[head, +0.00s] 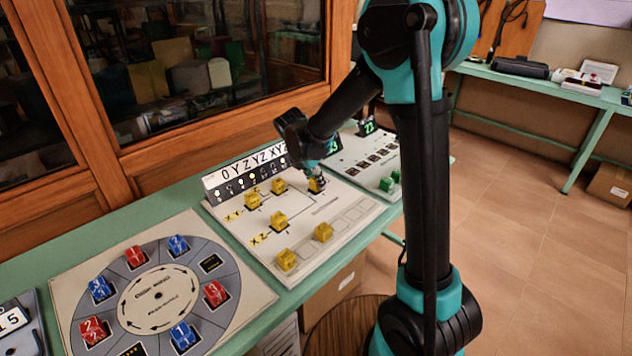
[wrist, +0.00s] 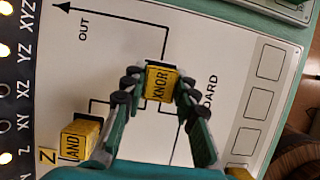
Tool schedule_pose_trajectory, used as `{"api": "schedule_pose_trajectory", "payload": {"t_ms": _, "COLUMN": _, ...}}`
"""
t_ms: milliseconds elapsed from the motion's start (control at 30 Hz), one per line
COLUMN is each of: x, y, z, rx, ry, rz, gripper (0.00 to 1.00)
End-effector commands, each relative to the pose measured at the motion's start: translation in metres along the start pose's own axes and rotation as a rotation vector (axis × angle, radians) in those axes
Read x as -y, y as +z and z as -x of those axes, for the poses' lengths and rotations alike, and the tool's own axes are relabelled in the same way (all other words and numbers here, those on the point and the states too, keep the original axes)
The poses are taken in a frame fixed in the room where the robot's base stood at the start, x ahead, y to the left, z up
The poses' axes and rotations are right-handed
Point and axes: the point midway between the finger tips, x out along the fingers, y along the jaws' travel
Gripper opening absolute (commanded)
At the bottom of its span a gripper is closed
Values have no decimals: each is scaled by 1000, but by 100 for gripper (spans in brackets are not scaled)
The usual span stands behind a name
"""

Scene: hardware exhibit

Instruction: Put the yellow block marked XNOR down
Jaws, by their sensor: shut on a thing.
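The yellow block marked XNOR (wrist: 161,84) is between the fingertips of my gripper (wrist: 158,80) in the wrist view, its label facing up. The fingers are shut on it from both sides. In the head view, my gripper (head: 318,173) is over the far right part of the white logic board (head: 330,240), with the yellow block (head: 316,185) under it. The block sits over the printed line leading to OUT. I cannot tell whether its underside touches the board.
A yellow AND block (wrist: 76,142) is on the board at lower left in the wrist view. Several other yellow blocks, such as one (head: 323,232) in the front row, stand nearby. Empty printed squares (wrist: 262,103) line the board's right side. A round dial board (head: 160,295) is to the left.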

Motion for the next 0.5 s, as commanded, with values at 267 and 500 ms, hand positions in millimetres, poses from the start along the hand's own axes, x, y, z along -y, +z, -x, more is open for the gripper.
{"api": "schedule_pose_trajectory", "payload": {"t_ms": 267, "x": 0, "y": -2, "z": -4, "rx": 0, "ry": 0, "rz": 0, "gripper": 2}}
{"api": "schedule_pose_trajectory", "payload": {"t_ms": 500, "x": 0, "y": -3, "z": -6, "rx": 0, "ry": 0, "rz": 0, "gripper": 38}}
